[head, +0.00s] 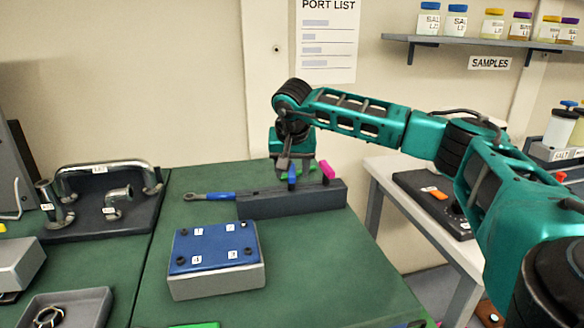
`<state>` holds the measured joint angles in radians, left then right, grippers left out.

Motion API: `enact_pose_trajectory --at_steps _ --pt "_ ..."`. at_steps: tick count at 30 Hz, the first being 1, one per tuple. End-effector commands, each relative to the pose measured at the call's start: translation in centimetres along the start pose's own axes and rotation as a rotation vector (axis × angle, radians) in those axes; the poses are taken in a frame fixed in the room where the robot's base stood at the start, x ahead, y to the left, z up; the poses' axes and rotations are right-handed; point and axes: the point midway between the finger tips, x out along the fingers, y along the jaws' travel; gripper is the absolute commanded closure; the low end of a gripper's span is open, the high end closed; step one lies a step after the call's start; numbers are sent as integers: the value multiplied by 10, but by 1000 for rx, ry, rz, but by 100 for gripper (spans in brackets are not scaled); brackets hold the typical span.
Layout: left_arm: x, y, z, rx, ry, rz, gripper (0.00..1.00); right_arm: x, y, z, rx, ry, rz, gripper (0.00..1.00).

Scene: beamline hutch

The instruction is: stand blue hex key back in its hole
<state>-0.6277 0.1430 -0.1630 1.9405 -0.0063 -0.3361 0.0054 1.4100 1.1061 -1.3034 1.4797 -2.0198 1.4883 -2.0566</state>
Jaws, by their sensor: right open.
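The blue hex key (292,176) shows as a short upright blue handle at the top of the dark holder block (290,203). Its lower end is not clear, so I cannot tell how deep it sits in a hole. My right gripper (294,173) points down over the block with its jaws open, right at the blue handle. A pink key (327,171) stands in the block just to the right. A bit of green (311,171) shows behind the gripper. My left gripper is not in view.
A blue-handled wrench (208,195) lies left of the block. A blue-topped box (213,248) stands in front. A pipe assembly (108,190) and a grey tray (90,300) are at the left. The green table (320,275) is clear at front right.

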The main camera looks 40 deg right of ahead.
Motion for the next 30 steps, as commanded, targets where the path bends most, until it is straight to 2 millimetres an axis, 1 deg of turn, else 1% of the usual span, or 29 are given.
enact_pose_trajectory --at_steps 2,5,8,15,18,21,25,30 --pt "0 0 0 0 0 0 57 -3 0 0 0 1 -1 48" --pt "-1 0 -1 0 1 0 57 -14 -1 -1 -1 2 -3 48" --pt "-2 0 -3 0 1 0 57 -32 -1 -1 -1 3 -3 48" --pt "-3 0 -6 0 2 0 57 -86 0 -1 0 4 -4 48" --pt "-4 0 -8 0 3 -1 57 -104 0 -1 -1 3 -3 48" --pt "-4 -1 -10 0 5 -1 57 -118 -1 0 0 2 -3 48" --pt "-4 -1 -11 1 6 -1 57 -127 0 0 0 1 -1 48" --pt "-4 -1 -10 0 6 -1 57 -129 0 0 0 0 0 48"
